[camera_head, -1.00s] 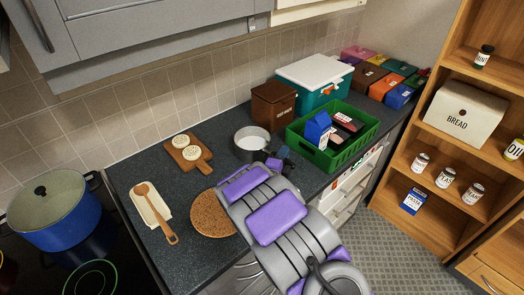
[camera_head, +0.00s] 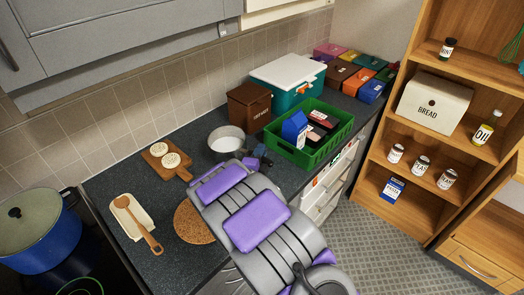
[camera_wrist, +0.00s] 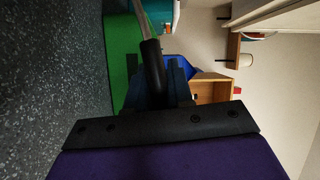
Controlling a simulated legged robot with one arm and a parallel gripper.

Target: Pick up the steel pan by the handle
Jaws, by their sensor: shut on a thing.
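The steel pan (camera_head: 227,142) is round and silvery, at the middle of the dark counter, left of the green crate. I cannot tell whether its base touches the counter. My gripper (camera_head: 258,157) is right beside the pan, at its handle side, partly hidden behind my purple and grey arm. In the wrist view the pan's black handle (camera_wrist: 152,72) runs between the fingers of my gripper (camera_wrist: 160,88), which are shut on it. A thin metal part of the pan continues beyond the handle at the top of that view.
A green crate (camera_head: 335,143) with packets stands close right of my gripper. A brown canister (camera_head: 247,108) stands behind the pan. A round cork mat (camera_head: 190,225), a wooden board (camera_head: 184,172) and a spoon rest (camera_head: 128,210) lie to the left. A wooden shelf (camera_head: 385,163) stands at the right.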

